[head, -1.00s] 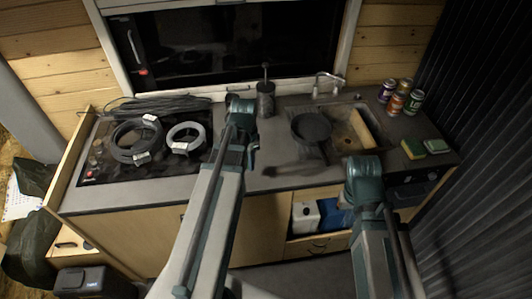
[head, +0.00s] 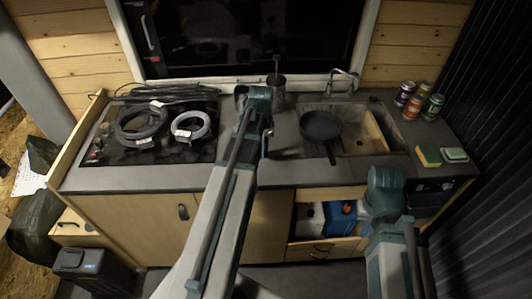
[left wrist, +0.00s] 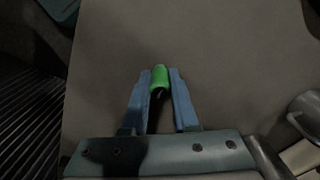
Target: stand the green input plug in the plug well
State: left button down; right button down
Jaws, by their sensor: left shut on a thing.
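The green input plug (left wrist: 160,77) shows in the left wrist view as a bright green rounded piece with a dark opening at its near end. My left gripper (left wrist: 159,88) is shut on it, one blue finger on each side. Behind it is a plain grey-brown surface; I cannot tell the height above it. In the head view my left arm reaches over the counter, and its gripper and the plug are too hidden to make out. My right gripper (head: 366,212) is mostly hidden by its arm before the open drawer. I cannot pick out the plug well.
The counter holds cable coils (head: 140,125), a dark cup (head: 277,98), a pan (head: 320,125), a sink (head: 368,133), several cans (head: 432,106) and sponges (head: 428,155). An open drawer (head: 325,245) with containers sticks out below. The counter's front strip is mostly clear.

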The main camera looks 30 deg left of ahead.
pick_arm(q)
jog(key=shift+r, duration=0.1)
jog(key=shift+f, duration=0.25)
jog(key=c, duration=0.7)
grip_release()
jog(key=shift+r, duration=0.1)
jog(key=shift+r, duration=0.1)
